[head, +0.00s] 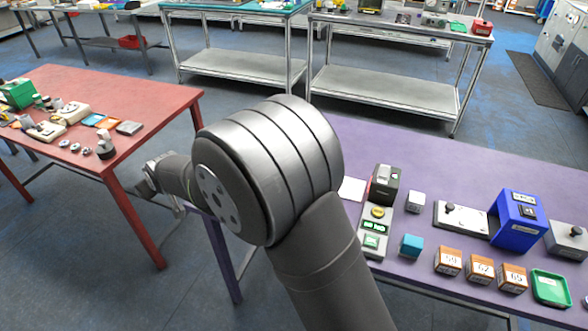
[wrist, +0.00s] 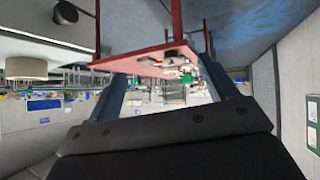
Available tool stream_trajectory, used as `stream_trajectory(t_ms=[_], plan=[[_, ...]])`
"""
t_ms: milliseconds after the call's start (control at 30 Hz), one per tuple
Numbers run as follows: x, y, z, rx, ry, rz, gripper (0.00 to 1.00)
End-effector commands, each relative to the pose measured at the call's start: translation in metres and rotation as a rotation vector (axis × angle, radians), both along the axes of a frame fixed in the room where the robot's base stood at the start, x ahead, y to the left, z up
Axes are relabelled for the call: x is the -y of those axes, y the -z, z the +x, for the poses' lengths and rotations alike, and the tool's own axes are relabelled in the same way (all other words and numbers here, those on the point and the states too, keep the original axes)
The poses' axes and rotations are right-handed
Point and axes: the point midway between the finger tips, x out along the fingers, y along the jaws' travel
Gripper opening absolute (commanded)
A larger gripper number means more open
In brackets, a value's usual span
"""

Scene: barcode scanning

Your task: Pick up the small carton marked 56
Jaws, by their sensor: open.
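Three small brown cartons with white number labels stand in a row near the front of the purple table in the head view: a left carton (head: 448,262), a middle carton (head: 479,269) and a right carton (head: 512,278). The labels are small; they look like 59, 62 and 65, and I cannot clearly make out a 56. My gripper (wrist: 166,88) is open and empty in the wrist view, its two fingers wide apart. In the head view it is partly hidden behind my arm, off the purple table's left side and far from the cartons.
On the purple table (head: 420,160) are a black device (head: 385,184), a green-lit panel (head: 375,227), a teal cube (head: 411,245), a white cube (head: 416,201), a blue machine (head: 518,218) and a green tray (head: 550,287). A red table (head: 150,97) with small parts stands left.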

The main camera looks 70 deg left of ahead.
Motion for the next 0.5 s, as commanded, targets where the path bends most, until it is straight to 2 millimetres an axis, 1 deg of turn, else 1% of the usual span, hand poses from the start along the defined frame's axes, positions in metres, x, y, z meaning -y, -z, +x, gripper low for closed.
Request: stream_trajectory(t_ms=[33,67,167,200,267,300,367,400,500], plan=[[-0.006,-0.011,0.022,0.043,0.02,-0.03,0.78],[-0.009,-0.015,0.038,0.067,0.042,-0.057,0.78],[-0.021,-0.026,0.102,0.1,0.2,-0.162,0.78],[-0.025,-0.029,0.134,0.09,0.301,-0.208,0.78],[-0.029,-0.029,0.177,0.055,0.458,-0.27,0.78],[-0.031,-0.029,0.203,0.026,0.563,-0.305,0.78],[-0.031,-0.029,0.24,-0.023,0.718,-0.349,0.78],[-0.03,-0.029,0.263,-0.055,0.817,-0.372,0.78],[-0.026,-0.028,0.31,-0.13,1.035,-0.414,0.78]])
